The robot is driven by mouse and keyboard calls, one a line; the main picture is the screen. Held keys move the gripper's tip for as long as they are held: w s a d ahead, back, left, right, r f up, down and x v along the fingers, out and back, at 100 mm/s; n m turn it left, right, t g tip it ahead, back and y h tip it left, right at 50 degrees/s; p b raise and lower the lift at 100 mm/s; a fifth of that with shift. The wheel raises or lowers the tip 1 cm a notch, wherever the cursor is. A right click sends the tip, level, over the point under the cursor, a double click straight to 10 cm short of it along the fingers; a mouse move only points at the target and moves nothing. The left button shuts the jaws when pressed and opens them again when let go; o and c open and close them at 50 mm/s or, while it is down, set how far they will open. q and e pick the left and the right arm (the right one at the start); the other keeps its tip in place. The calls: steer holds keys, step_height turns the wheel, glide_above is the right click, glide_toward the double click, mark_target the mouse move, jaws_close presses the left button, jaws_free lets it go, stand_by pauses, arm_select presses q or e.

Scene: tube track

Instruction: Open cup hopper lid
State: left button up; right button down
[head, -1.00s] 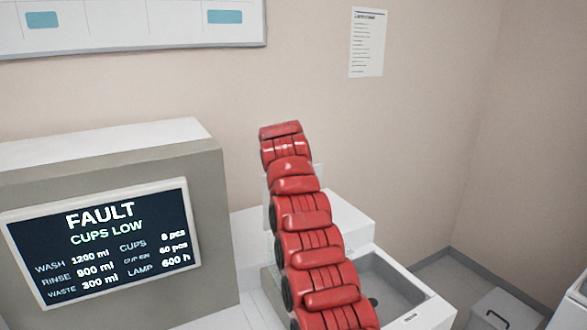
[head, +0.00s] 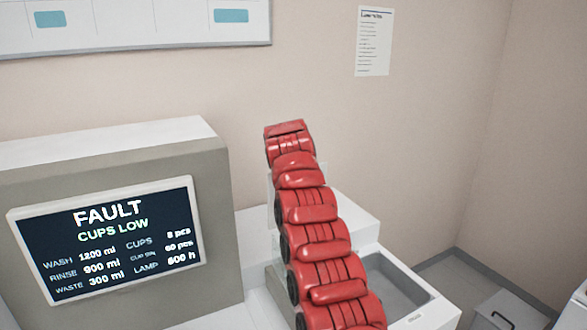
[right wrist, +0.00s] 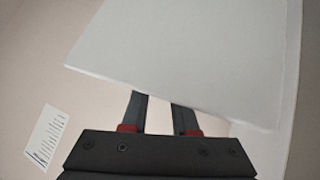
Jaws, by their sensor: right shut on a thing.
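The cup hopper lid appears to be the white panel (right wrist: 185,55) that fills much of the right wrist view, tilted against the wall. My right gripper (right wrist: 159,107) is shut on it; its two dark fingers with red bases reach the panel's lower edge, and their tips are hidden. In the head view my red right arm rises from the bottom centre and hides its gripper and most of the hopper. Slivers of white show on both sides of the arm. My left gripper is not in view.
A machine screen (head: 108,238) at left reads FAULT, CUPS LOW. A sink basin (head: 395,285) lies right of my arm, with a grey box (head: 508,310) beyond it. A notice (head: 375,42) hangs on the wall. The air right of the arm is clear.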

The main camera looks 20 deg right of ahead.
steer(key=shift+s+a+f+g, duration=0.15)
steer(key=shift+a+f, duration=0.1)
steer(key=shift+f, duration=0.45)
steer(key=shift+s+a+f+g, duration=0.1)
steer(key=shift+a+f+g, duration=0.1)
steer(key=shift+f, duration=0.45)
steer(key=c, duration=1)
jaws_free()
steer(key=shift+c, duration=0.2)
steer(key=o, duration=0.5)
steer(key=shift+w+r, duration=0.1)
steer(key=shift+w, duration=0.15)
steer(key=shift+c, duration=0.2)
steer(key=a+r+p, duration=0.3)
steer(key=r+p, duration=0.3)
steer(key=r, duration=0.3)
steer(key=s+a+r+p, duration=0.1)
steer(key=a+r+p, duration=0.3)
steer(key=r, duration=0.6)
steer(key=shift+s+a+r+p, duration=0.15)
steer(key=shift+s+p, duration=0.15)
steer(key=shift+p, duration=0.85)
